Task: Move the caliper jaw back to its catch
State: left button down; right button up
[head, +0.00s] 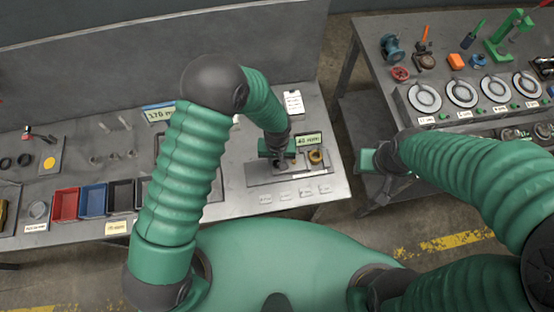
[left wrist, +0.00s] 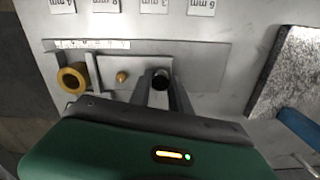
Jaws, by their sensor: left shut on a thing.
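A flat grey caliper fixture (head: 262,178) lies on the left bench, under a green "40 mm" sign. My left gripper (left wrist: 162,92) is low over it, its fingers shut on a dark round-topped post, which I take to be the caliper jaw (left wrist: 161,77). A small copper-coloured peg (left wrist: 122,77) stands beside the post on the same plate, apart from it. A yellow ring (left wrist: 72,77) sits at the fixture's end and shows in the head view too (head: 316,156). I cannot tell which part is the catch. My right gripper (head: 370,160) hangs near the right bench; its fingers are unclear.
Several small label cards (left wrist: 154,5) lie along the bench's front edge. Red (head: 65,204), blue (head: 93,199) and dark bins stand to the left. The right bench holds dial gauges (head: 424,97) and tools. A floor gap separates the benches.

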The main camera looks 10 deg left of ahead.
pick_arm(q)
jog(key=a, duration=0.1)
jog(key=s+a, duration=0.1)
jog(key=a, duration=0.3)
jog(key=shift+s+a+p, duration=0.1)
jog(key=shift+s+p, duration=0.15)
jog(key=shift+p, duration=0.05)
jog(key=shift+a, duration=0.25)
jog(key=c, duration=1.3)
grip_release()
jog(key=shift+c, duration=0.2)
jog(key=shift+o, duration=0.7)
jog(key=shift+s, duration=0.15)
jog(key=shift+r, duration=0.25)
notch_tip(320, 180, up, 16)
jog(key=shift+r+b, duration=0.15)
jog(key=shift+b, duration=0.25)
